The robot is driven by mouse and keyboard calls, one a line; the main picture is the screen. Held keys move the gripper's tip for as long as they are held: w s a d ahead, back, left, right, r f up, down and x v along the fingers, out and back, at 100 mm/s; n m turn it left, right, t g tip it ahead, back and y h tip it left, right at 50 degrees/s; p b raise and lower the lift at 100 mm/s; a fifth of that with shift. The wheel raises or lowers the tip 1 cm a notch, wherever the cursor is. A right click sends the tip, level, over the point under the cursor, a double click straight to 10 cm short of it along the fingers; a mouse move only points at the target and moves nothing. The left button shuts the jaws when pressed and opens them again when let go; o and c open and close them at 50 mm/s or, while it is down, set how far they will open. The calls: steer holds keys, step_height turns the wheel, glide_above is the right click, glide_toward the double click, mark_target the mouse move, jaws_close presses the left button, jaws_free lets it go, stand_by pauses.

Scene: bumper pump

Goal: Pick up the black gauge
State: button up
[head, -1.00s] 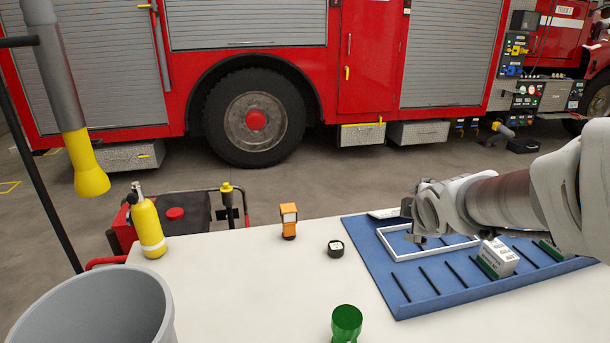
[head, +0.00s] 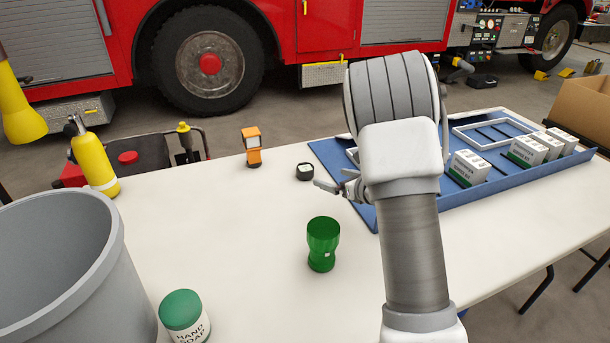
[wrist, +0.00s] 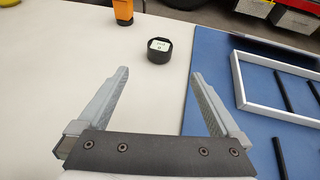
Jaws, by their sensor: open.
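The black gauge (head: 304,172) is a small round black puck with a pale face. It lies on the white table, just left of the blue tray. It also shows in the wrist view (wrist: 159,50), beyond and roughly between my fingertips. My gripper (head: 335,190) is open and empty, close to the gauge on its near right side in the head view. In the wrist view my gripper (wrist: 160,72) has its two fingers spread wide, with bare table between them. The gauge is not touched.
The blue tray (head: 330,153) holds white boxes (head: 468,167) and a white frame (head: 495,130). An orange device (head: 252,147) stands left of the gauge. A green cup (head: 323,243), a soap jar (head: 185,315), a yellow cylinder (head: 95,160) and a grey bin (head: 60,260) are further left or nearer.

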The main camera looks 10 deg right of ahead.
mark_target(308, 170)
steer(key=b+x, duration=0.2)
steer(key=x, duration=1.3)
steer(key=shift+w+a+f, duration=0.1)
steer(key=shift+w+f, duration=0.15)
steer(key=shift+w, duration=0.1)
steer(key=shift+c, duration=0.3)
steer(key=c, duration=1.5)
steer(key=shift+r, duration=0.1)
